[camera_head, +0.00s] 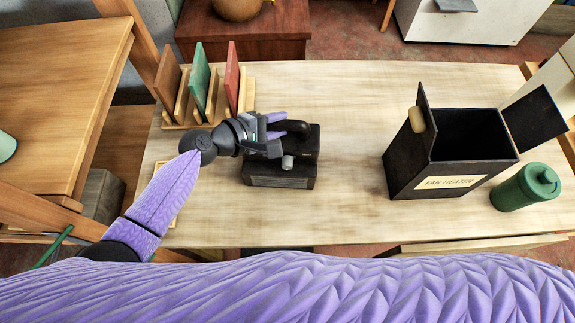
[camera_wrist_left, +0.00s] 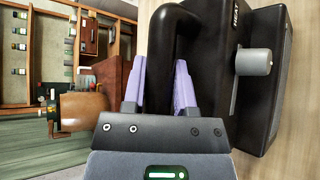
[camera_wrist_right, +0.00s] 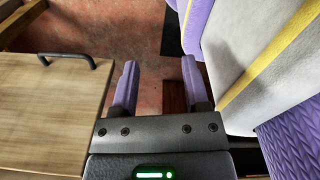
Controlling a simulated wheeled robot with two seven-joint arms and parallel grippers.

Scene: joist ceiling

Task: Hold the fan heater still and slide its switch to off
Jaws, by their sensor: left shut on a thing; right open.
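The fan heater (camera_head: 282,181) is a black box with a grille on its front, standing on the pale wooden table. It also shows turned sideways in the left wrist view (camera_wrist_left: 268,98), with the word HEAT beside a grey switch knob (camera_wrist_left: 254,62). The knob also shows in the head view (camera_head: 288,162). My left gripper (camera_head: 278,127) is shut on the heater's black handle (camera_wrist_left: 172,40), with a purple finger on each side of it. My right gripper (camera_wrist_right: 158,85) is open and empty, away from the heater; it is out of the head view.
A black open box (camera_head: 412,170) labelled FAN HEATER stands on the right of the table, next to a green canister (camera_head: 525,187). A wooden rack (camera_head: 182,108) with upright coloured boards is at the back left. The table between heater and box is clear.

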